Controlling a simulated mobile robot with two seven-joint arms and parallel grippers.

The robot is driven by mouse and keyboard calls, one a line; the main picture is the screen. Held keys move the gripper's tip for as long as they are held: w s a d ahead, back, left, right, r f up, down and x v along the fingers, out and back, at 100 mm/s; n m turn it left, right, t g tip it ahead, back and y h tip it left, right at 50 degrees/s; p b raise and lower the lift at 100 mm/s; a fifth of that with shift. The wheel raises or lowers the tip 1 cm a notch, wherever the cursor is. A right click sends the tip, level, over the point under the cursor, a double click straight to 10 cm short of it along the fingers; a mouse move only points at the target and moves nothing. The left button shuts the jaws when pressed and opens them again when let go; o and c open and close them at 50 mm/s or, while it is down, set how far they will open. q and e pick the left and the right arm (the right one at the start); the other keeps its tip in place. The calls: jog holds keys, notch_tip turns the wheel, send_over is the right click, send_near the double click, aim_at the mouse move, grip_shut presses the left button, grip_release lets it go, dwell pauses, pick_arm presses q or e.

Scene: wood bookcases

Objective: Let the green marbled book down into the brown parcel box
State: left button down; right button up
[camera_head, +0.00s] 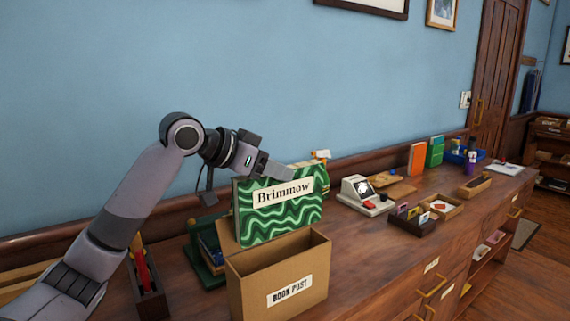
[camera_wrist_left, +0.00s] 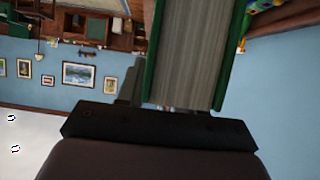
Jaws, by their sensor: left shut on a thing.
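The green marbled book (camera_head: 280,213), with a cream label reading "Brimmow", is upright in the head view. My left gripper (camera_head: 272,172) is shut on its top edge. The brown parcel box (camera_head: 283,289), marked "BOOK POST", stands open-topped on the counter, below and in front of the book. The book's lower edge is near the box's back rim; I cannot tell whether it is inside the opening. In the left wrist view the book (camera_wrist_left: 192,55) shows its grey page edges between green covers, at the fingers. My right gripper is not in view.
A dark green holder with books (camera_head: 207,250) stands just left of the box on the wooden counter (camera_head: 375,255). A white and grey machine (camera_head: 362,195) and small trays (camera_head: 441,207) lie to the right.

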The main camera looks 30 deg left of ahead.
aim_at(275, 231)
pick_arm(q)
jog(key=shift+f+b, duration=0.25)
jog(key=shift+b, duration=0.2)
notch_tip(275, 231, down, 4)
jog(key=b, duration=0.4)
jog(key=shift+s+r, duration=0.15)
notch_tip(275, 231, down, 2)
jog(key=shift+f+b, duration=0.15)
jog(key=shift+b, duration=0.6)
jog(key=shift+f+b, duration=1.5)
jog(key=shift+f, duration=1.2)
jog(key=shift+f+b, duration=0.5)
jog(key=shift+f, duration=0.45)
